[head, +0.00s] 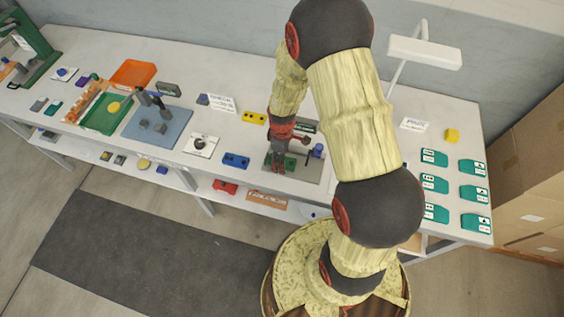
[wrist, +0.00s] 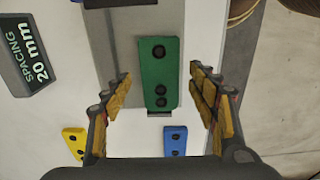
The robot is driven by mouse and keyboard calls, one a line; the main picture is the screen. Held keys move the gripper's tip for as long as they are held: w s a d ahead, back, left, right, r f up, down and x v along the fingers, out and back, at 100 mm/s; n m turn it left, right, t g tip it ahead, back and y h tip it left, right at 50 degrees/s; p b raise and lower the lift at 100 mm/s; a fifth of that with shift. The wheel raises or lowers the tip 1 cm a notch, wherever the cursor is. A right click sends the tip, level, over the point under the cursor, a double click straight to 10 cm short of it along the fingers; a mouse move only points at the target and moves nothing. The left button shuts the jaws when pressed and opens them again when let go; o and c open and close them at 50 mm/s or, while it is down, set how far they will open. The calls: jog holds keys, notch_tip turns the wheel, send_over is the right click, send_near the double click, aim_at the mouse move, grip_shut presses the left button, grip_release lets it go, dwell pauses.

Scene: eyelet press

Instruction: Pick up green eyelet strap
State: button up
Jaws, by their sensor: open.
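The green eyelet strap (wrist: 159,68) is a flat green bar with several dark eyelets. In the wrist view it lies on a grey plate between my open fingers, a little ahead of the fingertips. My gripper (wrist: 163,88) is open and empty, with one finger on each side of the strap and visible gaps to both. In the head view my gripper (head: 278,166) points down over the grey plate, and the strap (head: 290,162) shows partly beside it. The height of my fingertips above the strap cannot be told.
A yellow strap (head: 254,118) and a blue strap (head: 236,160) lie on the table left of the grey plate (head: 306,172). A "SPACING 20 mm" sign (wrist: 30,65) is at the left of the wrist view. Teal cards (head: 434,158) and a lamp (head: 424,52) stand at the right.

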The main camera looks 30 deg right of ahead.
jog(key=shift+f, duration=0.15)
jog(key=shift+c, duration=1.1)
jog(key=c, duration=1)
